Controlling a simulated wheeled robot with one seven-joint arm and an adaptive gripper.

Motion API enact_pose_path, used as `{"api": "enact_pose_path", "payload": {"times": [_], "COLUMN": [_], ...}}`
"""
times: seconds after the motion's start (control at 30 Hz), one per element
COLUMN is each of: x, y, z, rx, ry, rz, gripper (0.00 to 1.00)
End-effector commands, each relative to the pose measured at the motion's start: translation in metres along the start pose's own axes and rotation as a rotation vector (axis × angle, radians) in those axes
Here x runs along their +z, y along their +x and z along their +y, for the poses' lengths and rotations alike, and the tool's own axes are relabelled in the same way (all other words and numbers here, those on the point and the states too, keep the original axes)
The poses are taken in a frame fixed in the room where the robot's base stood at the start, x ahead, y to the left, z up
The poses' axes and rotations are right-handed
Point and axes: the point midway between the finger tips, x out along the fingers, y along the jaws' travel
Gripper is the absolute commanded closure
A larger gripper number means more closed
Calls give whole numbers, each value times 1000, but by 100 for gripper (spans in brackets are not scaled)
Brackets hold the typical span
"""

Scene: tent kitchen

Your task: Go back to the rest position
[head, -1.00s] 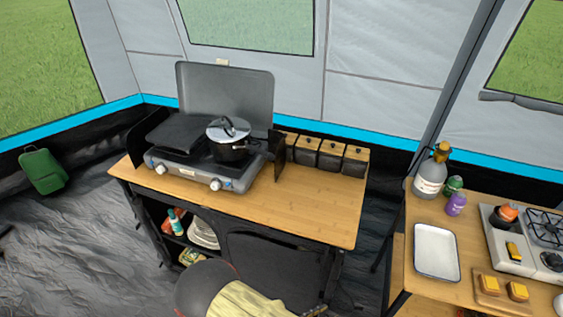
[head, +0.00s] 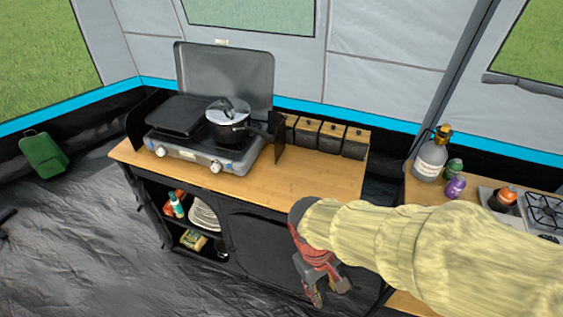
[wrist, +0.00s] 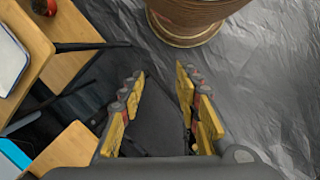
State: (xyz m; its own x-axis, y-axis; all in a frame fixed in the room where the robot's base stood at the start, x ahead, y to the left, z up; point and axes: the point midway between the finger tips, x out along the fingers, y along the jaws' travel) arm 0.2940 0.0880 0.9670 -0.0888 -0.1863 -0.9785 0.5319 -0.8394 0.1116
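My gripper (head: 326,291) hangs in front of the wooden-topped kitchen stand, below its tabletop edge, pointing down. My arm, in a pale yellow sleeve, reaches in from the right. In the wrist view my gripper (wrist: 160,95) has its yellow-padded fingers spread apart, with nothing between them. Behind the fingers are a dark panel and the grey floor.
The stand (head: 300,180) bears a camping stove (head: 200,152) with a lidded pot (head: 228,125) and several dark canisters (head: 330,137). A second table at the right holds a grey bottle (head: 431,160). A round brown object (wrist: 190,20) stands on the floor.

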Motion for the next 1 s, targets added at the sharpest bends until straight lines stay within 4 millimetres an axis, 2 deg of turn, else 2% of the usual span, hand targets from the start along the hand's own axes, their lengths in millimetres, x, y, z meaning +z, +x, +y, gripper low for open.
{"api": "enact_pose_path", "payload": {"times": [0.03, 0.2, 0.4, 0.53, 0.6, 0.7, 1.0], "x": [2, 14, 43, 61, 69, 74, 74], "y": [-17, -67, -121, -150, -157, -158, -157], "z": [6, 25, 57, 78, 86, 93, 95], "rx": [-24, -86, -80, -43, -28, -20, -19], "ry": [63, 250, 429, 513, 548, 578, 585], "rz": [67, 268, 481, 585, 615, 621, 617], "gripper": [67, 67, 67, 67, 67, 67, 67]}}
